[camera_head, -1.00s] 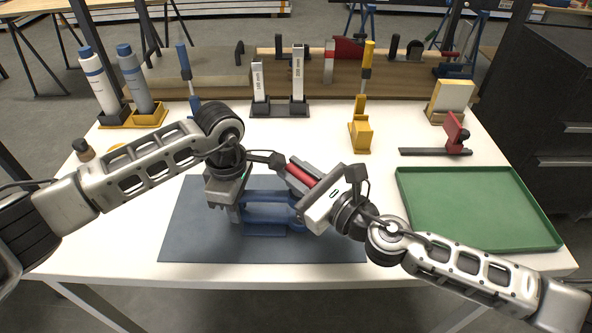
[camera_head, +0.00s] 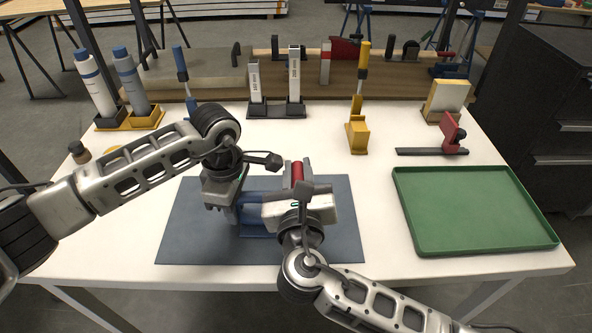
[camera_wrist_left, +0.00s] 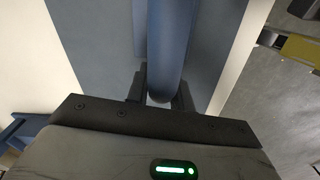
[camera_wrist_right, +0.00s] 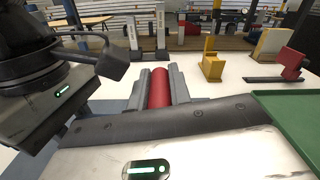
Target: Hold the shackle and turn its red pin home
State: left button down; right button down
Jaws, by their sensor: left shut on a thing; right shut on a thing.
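The blue shackle (camera_head: 255,232) is over the dark mat, partly hidden behind my grippers in the head view. My left gripper (camera_head: 222,207) is shut on it; in the left wrist view the blue shackle bar (camera_wrist_left: 166,50) sits between the two fingers (camera_wrist_left: 160,88). The red pin (camera_head: 297,172) shows at the shackle's right side, just beyond my right gripper (camera_head: 298,190). In the right wrist view the red pin (camera_wrist_right: 159,88) lies between the fingers (camera_wrist_right: 158,90), and the gripper is shut on it. The pin's threaded part is hidden.
The dark blue mat (camera_head: 190,240) lies under the work. A green tray (camera_head: 470,246) stands at the right. A red and black clamp-like tool (camera_head: 448,140), a yellow holder (camera_head: 358,138), a dark block stand (camera_head: 277,108) and bottles (camera_head: 132,80) stand behind. White table is clear between.

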jog(key=shift+d+r+m+g+h, duration=0.15)
jog(key=shift+m+g+h, duration=0.1)
jog(key=shift+m+h, duration=0.9)
jog(key=shift+d+r+m+g+h, duration=0.1)
jog(key=shift+m+g+h, duration=0.15)
jog(key=shift+m+h, duration=0.9)
jog(key=shift+h, duration=0.6)
jog(key=c, duration=1.3)
grip_release()
jog(key=shift+n, duration=0.3)
jog(key=shift+f, duration=0.1)
